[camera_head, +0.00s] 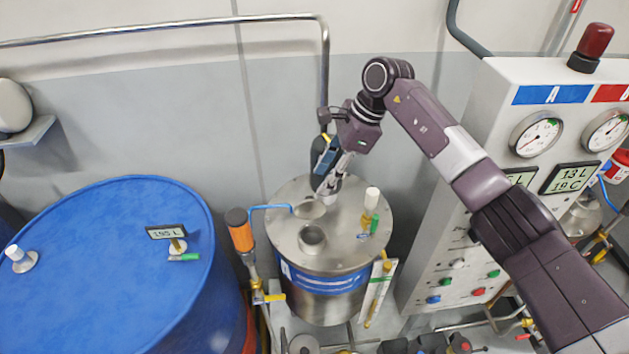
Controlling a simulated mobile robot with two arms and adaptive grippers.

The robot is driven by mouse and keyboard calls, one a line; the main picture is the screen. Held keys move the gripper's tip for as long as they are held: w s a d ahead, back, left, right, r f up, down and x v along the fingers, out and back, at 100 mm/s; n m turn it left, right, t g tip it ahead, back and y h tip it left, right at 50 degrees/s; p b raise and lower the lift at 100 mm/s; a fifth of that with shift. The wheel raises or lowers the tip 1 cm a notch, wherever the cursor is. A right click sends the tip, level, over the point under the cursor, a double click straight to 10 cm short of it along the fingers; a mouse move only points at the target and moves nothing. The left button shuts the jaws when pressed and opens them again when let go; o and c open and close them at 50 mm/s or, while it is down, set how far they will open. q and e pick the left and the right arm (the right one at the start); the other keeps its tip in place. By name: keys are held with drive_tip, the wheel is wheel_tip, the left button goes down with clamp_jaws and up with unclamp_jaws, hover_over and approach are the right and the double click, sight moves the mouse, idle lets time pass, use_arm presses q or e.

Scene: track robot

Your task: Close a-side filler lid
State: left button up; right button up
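The steel A-side tank (345,262) with a blue band stands at the centre. A short round filler neck (312,238) on its top shows an open mouth. Just behind the neck is a round metal disc (309,208), which looks like the filler lid, lying off the mouth. My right gripper (328,188) reaches down from above to the back edge of this disc. Its fingertips are small and partly overlap pale metal there, so I cannot tell whether they grip the lid. My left gripper is out of view.
A white-capped fitting (371,200) stands on the tank top, right of the neck. A blue pipe (268,207) and an orange-handled part (239,230) are at left. A blue drum (110,270) fills the lower left. A control cabinet (500,120) stands right.

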sight(309, 205)
drive_tip(key=x, duration=0.2)
drive_tip(key=b+x, duration=0.1)
drive_tip(key=x, duration=0.1)
drive_tip(key=b+x, duration=0.1)
drive_tip(key=x, duration=0.2)
drive_tip(key=shift+s, duration=0.4)
drive_tip(key=shift+r, duration=0.1)
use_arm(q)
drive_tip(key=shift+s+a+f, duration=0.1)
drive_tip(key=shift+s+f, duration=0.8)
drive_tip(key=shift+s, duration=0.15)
use_arm(e)
clamp_jaws()
